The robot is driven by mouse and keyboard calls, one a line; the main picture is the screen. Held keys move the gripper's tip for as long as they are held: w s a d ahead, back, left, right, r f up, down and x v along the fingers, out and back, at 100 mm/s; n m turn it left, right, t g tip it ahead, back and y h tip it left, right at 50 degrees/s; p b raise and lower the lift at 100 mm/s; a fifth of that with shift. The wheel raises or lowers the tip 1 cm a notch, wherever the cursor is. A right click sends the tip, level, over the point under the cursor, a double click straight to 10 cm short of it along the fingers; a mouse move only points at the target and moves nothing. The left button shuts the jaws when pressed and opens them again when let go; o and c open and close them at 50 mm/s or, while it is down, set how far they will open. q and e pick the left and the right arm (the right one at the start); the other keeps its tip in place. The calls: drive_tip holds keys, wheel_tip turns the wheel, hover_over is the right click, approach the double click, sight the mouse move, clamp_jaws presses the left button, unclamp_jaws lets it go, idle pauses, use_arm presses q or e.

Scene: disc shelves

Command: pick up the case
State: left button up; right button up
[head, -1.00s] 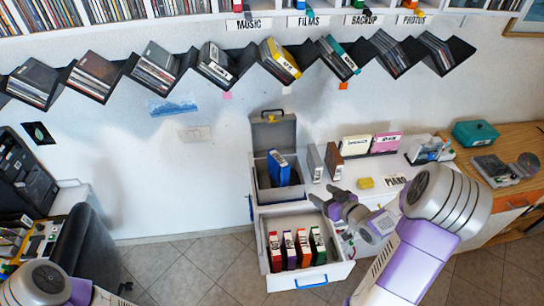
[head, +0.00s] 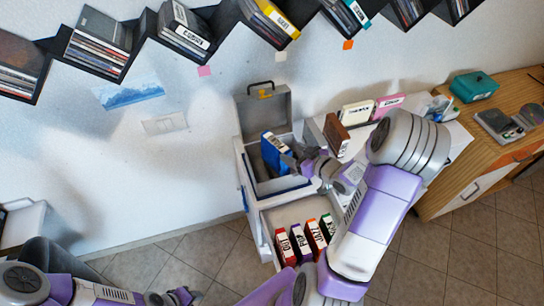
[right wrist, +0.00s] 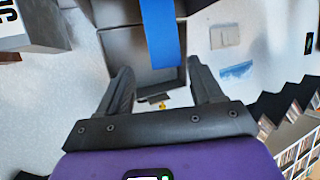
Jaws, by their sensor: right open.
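A blue case (head: 276,154) stands in a grey box (head: 262,188) with its lid open. The blue case also shows in the right wrist view (right wrist: 160,30). My right gripper (head: 296,161) is close at the right of the blue case. In the right wrist view my right gripper (right wrist: 160,82) has its jaws apart, with the blue case lying across the gap near the fingertips. Whether a finger touches it I cannot tell. My left gripper (head: 182,298) is low at the bottom edge of the head view, far from the box; its jaws are unclear.
An open drawer (head: 262,220) below holds several upright coloured cases. A brown case (head: 336,135) stands right of the box, with white (head: 356,113) and pink (head: 388,104) cases behind. The zigzag shelf (head: 140,45) runs along the wall above.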

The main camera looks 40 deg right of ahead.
sight(279, 148)
drive_tip(key=x, duration=0.4)
drive_tip(key=a+x, duration=0.1)
drive_tip(key=x, duration=0.1)
drive_tip(key=shift+w+f+b, duration=0.15)
drive_tip(key=shift+f+b, duration=0.15)
drive_tip(key=shift+w+f, duration=0.2)
drive_tip(key=shift+w, duration=0.35)
clamp_jaws()
